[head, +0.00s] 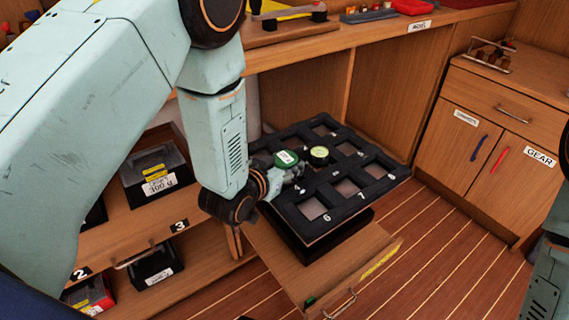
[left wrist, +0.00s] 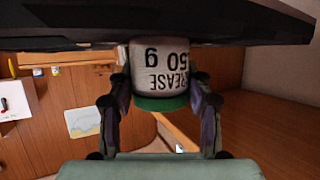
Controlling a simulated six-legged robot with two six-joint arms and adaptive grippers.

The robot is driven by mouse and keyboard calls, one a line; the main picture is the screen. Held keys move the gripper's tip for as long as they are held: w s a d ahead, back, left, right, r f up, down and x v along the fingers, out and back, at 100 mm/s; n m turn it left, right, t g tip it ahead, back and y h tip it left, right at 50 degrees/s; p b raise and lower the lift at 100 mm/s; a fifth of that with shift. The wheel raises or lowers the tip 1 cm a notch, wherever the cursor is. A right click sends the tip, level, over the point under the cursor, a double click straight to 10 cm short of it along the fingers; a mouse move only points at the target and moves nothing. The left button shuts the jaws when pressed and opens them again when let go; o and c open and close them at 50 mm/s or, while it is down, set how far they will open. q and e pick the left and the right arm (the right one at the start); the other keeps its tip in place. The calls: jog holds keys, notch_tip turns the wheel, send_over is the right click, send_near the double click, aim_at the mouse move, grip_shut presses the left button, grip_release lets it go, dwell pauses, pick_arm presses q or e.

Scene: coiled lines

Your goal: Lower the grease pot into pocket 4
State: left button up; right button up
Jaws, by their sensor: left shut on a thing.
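The arm and gripper hide part of the tray's left side. The label of pocket 4 is too small to read surely. My right gripper is out of view.
A round yellow-green-topped thing (head: 319,154) sits on the tray close to the pot. Several other pockets look empty. The tray stands above an open drawer (head: 290,262). A wooden bench (head: 330,42) runs behind, and a cabinet (head: 490,150) stands at right.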

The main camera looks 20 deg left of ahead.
pick_arm(q)
jog(key=shift+f+b, duration=0.4)
jog(key=shift+f, duration=0.25)
jog(key=o, duration=1.3)
jog(key=shift+s, duration=0.1)
jog(key=v, duration=1.1)
jog(key=shift+s+a+r, duration=0.15)
jog(key=shift+s+r, duration=0.15)
jog(key=shift+w, duration=0.1)
jog(key=x, duration=1.2)
jog(key=shift+r, duration=0.25)
jog(key=shift+f, duration=0.1)
